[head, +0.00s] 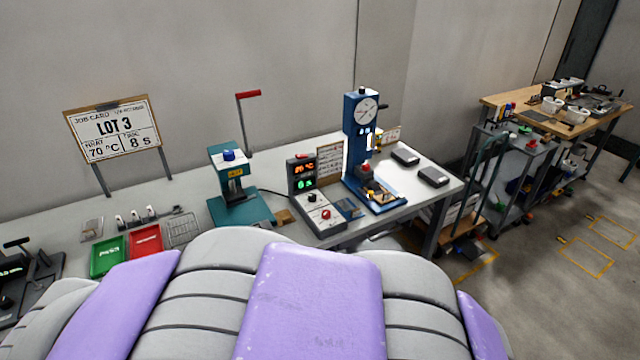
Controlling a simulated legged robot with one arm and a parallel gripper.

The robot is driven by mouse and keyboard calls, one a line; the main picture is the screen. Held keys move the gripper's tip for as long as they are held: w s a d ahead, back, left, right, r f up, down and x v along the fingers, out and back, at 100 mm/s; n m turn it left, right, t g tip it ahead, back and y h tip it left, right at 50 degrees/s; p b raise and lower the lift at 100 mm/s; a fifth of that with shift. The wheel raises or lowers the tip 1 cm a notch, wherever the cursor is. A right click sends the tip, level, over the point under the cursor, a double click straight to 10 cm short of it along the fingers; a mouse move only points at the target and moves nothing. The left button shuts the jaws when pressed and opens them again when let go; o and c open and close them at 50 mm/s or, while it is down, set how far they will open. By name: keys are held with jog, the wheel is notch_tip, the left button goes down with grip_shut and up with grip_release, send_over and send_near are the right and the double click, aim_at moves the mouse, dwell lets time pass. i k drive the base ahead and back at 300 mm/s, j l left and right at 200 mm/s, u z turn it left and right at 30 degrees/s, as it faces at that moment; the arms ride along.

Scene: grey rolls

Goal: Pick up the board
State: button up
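My gripper is not in view in the head view. Which thing is the task's board is not clear. A framed job card board (114,132) reading LOT 3 stands on two posts at the back left of the workbench. A smaller text board (329,164) stands behind the control box. A small dark blue flat piece (348,208) lies beside the control box, too small to identify.
The grey workbench (400,180) holds a teal lever press (232,185), a control box (316,208), a blue dial press (362,140), and green (108,257) and red (146,243) trays. A cart (510,165) stands right. Floor is clear at lower right.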

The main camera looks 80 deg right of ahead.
aim_at(381, 195)
jog(key=z, duration=3.35)
jog(key=i+l+z, duration=0.1)
jog(key=i, duration=0.35)
jog(key=i+l, duration=0.25)
jog(key=i, duration=0.2)
jog(key=i+l+z, duration=0.15)
jog(key=i, duration=0.3)
